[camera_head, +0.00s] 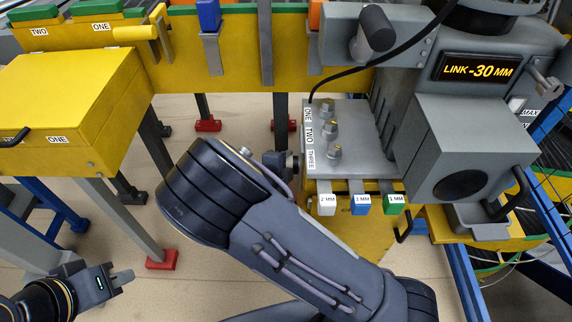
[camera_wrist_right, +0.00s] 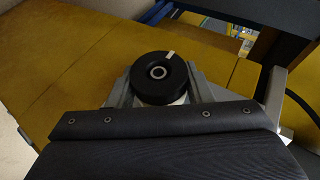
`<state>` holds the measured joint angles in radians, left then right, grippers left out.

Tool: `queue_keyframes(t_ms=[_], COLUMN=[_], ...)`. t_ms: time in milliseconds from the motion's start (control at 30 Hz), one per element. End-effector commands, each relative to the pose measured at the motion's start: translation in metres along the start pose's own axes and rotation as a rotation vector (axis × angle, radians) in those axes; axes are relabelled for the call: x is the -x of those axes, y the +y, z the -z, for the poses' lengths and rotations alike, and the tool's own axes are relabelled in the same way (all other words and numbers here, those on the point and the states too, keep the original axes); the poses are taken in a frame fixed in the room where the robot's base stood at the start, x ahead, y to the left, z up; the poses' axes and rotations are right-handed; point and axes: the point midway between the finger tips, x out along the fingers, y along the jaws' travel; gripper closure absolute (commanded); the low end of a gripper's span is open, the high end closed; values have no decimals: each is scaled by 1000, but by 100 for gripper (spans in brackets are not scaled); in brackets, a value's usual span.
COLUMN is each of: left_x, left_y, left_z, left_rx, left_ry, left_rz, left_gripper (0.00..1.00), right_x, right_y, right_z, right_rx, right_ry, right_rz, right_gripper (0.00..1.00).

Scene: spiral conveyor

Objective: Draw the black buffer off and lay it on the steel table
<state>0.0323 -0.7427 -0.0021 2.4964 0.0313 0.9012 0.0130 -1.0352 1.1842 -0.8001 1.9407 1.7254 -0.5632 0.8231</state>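A black ring-shaped piece, which looks like the black buffer (camera_wrist_right: 160,78), shows face-on in the right wrist view, with a pale centre and a white mark on its rim. My right gripper (camera_wrist_right: 160,88) has one grey finger on each side of it; I cannot tell whether they touch it. A grey metal plate (camera_head: 362,125), possibly the steel table, carries several pegs beside labels ONE, TWO, THREE.
A grey machine housing (camera_head: 460,130) with a LINK -30 MM display (camera_head: 481,71) stands at the right. White, blue and green tabs (camera_head: 360,204) hang at the plate's front. A yellow box (camera_head: 70,100) is at the left.

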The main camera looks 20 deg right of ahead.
Motion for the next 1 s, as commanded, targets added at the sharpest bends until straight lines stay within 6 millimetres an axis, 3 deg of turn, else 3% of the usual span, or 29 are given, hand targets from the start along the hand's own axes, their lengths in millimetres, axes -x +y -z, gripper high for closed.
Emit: queue_keyframes(t_ms=[33, 133, 167, 367, 1000], left_x=[0, 0, 0, 0, 13], left_y=[0, 0, 0, 0, 6], left_z=[0, 0, 0, 0, 6], left_rx=[0, 0, 0, 0, 0], left_ry=[0, 0, 0, 0, 0], left_rz=[0, 0, 0, 0, 0], left_gripper=[100, 100, 100, 100, 100], right_x=[0, 0, 0, 0, 9], right_y=[0, 0, 0, 0, -1], right_z=[0, 0, 0, 0, -20], right_rx=[0, 0, 0, 0, 0], right_ry=[0, 0, 0, 0, -1], right_rz=[0, 0, 0, 0, -1], right_gripper=[64, 77, 57, 81, 81])
